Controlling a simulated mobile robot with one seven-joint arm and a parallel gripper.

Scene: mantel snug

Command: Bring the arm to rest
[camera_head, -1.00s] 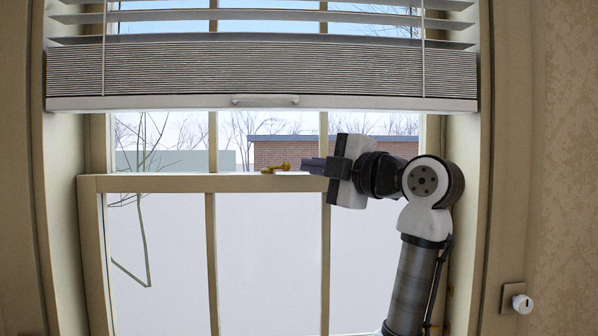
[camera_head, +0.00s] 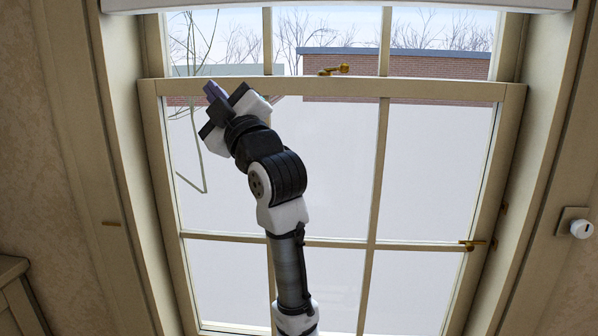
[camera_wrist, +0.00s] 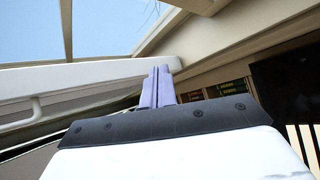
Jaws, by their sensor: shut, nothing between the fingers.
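My gripper (camera_head: 211,90) is at the upper left of the window in the head view, at the end of my raised arm. Its purple fingers point up and to the left. In the wrist view the two fingers (camera_wrist: 157,87) lie side by side, shut, with nothing between them. In the head view the gripper is apart from the brass latch on the sash rail and holds nothing.
The window sash (camera_head: 440,90) stands behind my arm, with a brass latch (camera_head: 334,70) on its top rail and a brass handle (camera_head: 472,244) lower right. A white knob (camera_head: 581,229) is on the right wall. A blind's bottom rail (camera_wrist: 90,79) shows in the wrist view.

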